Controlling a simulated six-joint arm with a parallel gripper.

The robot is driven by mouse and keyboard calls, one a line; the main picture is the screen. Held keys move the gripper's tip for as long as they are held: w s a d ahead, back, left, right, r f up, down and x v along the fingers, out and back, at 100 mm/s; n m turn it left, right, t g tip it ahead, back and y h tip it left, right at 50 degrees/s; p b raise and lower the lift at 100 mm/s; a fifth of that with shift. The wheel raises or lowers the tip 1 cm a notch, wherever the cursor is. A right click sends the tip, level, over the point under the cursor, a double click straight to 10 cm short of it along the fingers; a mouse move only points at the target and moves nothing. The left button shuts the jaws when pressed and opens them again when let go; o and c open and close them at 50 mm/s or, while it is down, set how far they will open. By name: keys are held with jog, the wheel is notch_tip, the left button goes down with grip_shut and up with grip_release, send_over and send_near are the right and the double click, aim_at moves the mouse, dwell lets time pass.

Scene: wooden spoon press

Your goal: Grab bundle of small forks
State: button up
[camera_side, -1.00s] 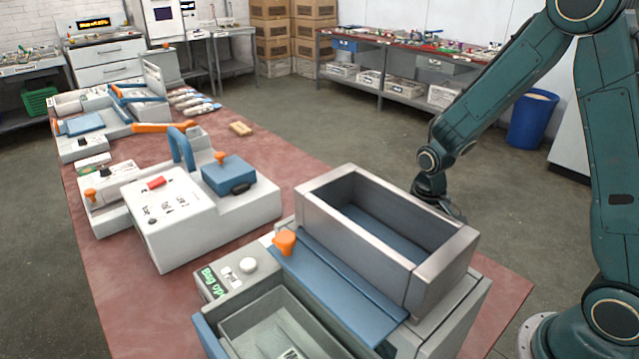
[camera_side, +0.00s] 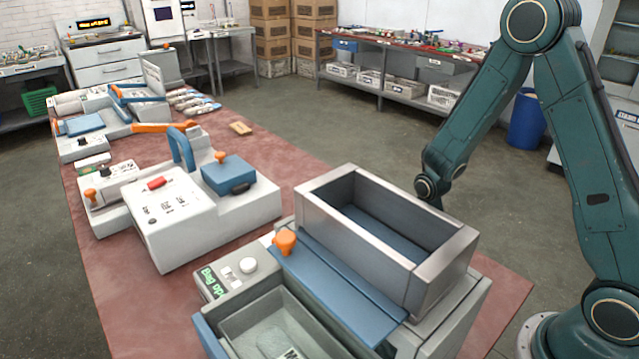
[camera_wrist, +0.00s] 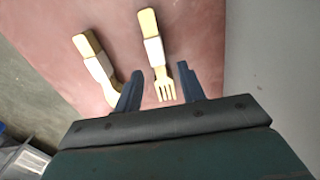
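In the wrist view, a bundle of small wooden forks (camera_wrist: 155,52) with a white band around its middle lies on the red table top. Its tines point toward my gripper (camera_wrist: 159,70). The two blue fingers are apart, with the tine end in the gap between them and nothing visibly held. Whether the fingers are level with the forks, I cannot tell. A second banded wooden bundle (camera_wrist: 97,64) lies to the left. Its lower end is partly hidden by the left finger. In the side view, the gripper and both bundles are hidden behind the grey open-topped bin (camera_side: 445,252).
The machine with the bin and a blue plate (camera_side: 335,285) fills the near table. A white press (camera_side: 235,215) stands further left. The red table edge and grey floor (camera_wrist: 275,50) lie right of the forks. A crate (camera_wrist: 22,160) shows at lower left.

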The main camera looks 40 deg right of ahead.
jog(key=shift+f, duration=0.85)
grip_shut()
